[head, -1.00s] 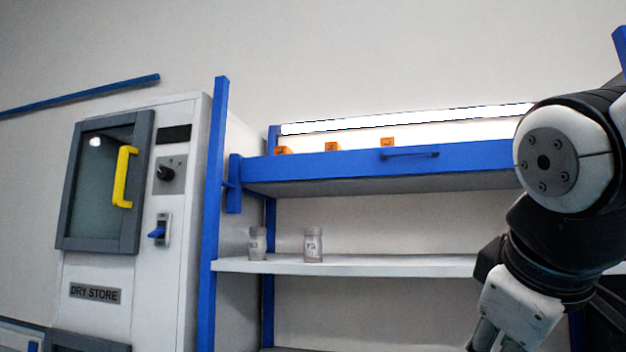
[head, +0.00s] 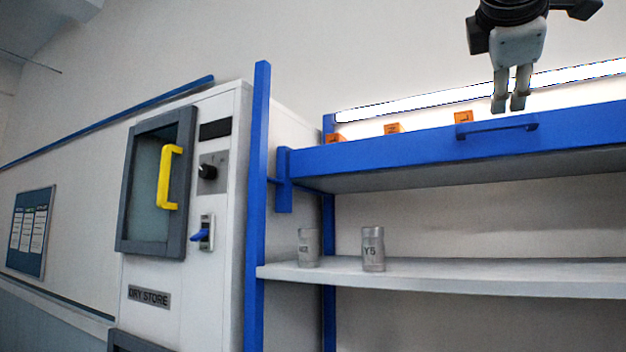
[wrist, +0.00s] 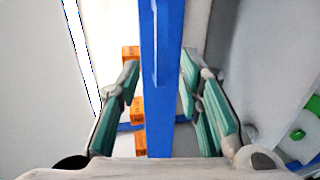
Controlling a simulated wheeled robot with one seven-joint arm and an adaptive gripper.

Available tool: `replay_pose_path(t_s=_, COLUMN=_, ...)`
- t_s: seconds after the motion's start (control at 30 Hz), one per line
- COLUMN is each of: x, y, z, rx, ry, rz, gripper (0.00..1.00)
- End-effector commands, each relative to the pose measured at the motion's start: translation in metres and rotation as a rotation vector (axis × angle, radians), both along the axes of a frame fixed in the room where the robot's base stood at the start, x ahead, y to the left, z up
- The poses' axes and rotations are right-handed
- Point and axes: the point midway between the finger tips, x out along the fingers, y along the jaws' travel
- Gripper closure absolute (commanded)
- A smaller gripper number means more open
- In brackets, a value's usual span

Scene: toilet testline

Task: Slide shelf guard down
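The shelf guard (head: 400,150) is a long blue bar across the front of the upper shelf, with a blue handle (head: 498,130) on its front face. It is raised, well above the white shelf. My gripper (head: 509,104) points down just above the guard, near the handle. In the wrist view the guard (wrist: 158,130) runs between the two green-padded fingers of my gripper (wrist: 160,62). The fingers are apart, with a gap on both sides of the bar. They are not closed on the guard or the handle.
Two clear labelled jars (head: 373,250) stand on the white shelf (head: 450,277) below the guard. Small orange boxes (head: 393,129) sit behind the guard's top edge. A blue upright post (head: 257,200) and the dry store cabinet (head: 150,297) are at left.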

Motion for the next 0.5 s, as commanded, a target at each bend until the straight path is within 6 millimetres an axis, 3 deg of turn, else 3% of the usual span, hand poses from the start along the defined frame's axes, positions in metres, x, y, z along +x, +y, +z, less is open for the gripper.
replay_pose_path(t_s=0.5, x=0.076, y=-0.051, z=-0.02, rx=0.002, ry=0.002, rz=0.0, gripper=0.67)
